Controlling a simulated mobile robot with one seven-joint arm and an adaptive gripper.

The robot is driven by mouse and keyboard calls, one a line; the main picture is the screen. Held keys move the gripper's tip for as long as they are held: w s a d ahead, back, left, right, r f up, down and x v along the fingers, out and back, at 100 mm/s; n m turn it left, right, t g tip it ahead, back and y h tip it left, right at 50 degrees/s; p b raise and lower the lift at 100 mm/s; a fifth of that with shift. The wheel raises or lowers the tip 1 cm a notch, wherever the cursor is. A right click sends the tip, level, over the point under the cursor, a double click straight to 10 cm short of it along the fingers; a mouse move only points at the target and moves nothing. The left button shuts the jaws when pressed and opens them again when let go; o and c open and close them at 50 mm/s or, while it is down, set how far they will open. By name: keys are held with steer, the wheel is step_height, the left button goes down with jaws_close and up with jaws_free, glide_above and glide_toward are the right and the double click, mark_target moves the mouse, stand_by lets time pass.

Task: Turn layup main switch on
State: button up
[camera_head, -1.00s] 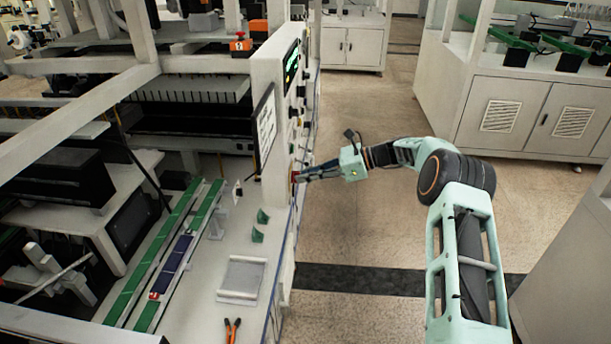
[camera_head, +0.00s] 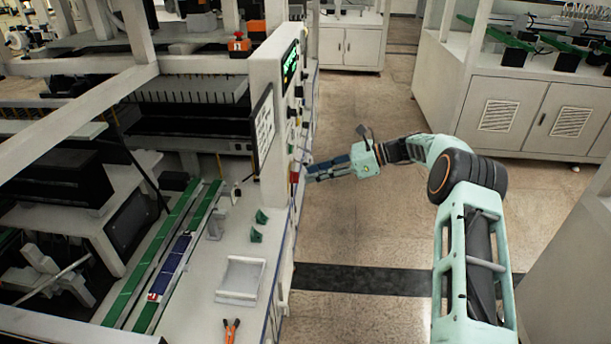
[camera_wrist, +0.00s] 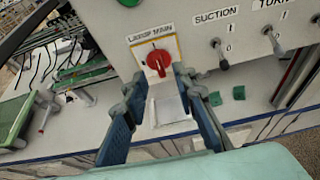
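The layup main switch (camera_wrist: 158,60) is a red rotary knob on a pale, yellow-edged plate with a "LAYUP MAIN" label, in the wrist view. Its handle looks tilted; I cannot read its position for sure. In the head view the switch (camera_head: 294,177) is a small red spot on the side of the white panel post. My gripper (camera_wrist: 159,74) is open and empty, its two dark blue fingers apart, with the knob showing just beyond and between the tips.
A suction toggle (camera_wrist: 220,55) and another toggle (camera_wrist: 272,40) sit right of the knob. A green button (camera_wrist: 130,2) is above it. A white tray (camera_head: 240,278) and orange-handled pliers (camera_head: 231,330) lie on the bench. The aisle floor (camera_head: 370,230) is clear.

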steer(key=v, duration=0.8)
steer(key=shift+d, duration=0.15)
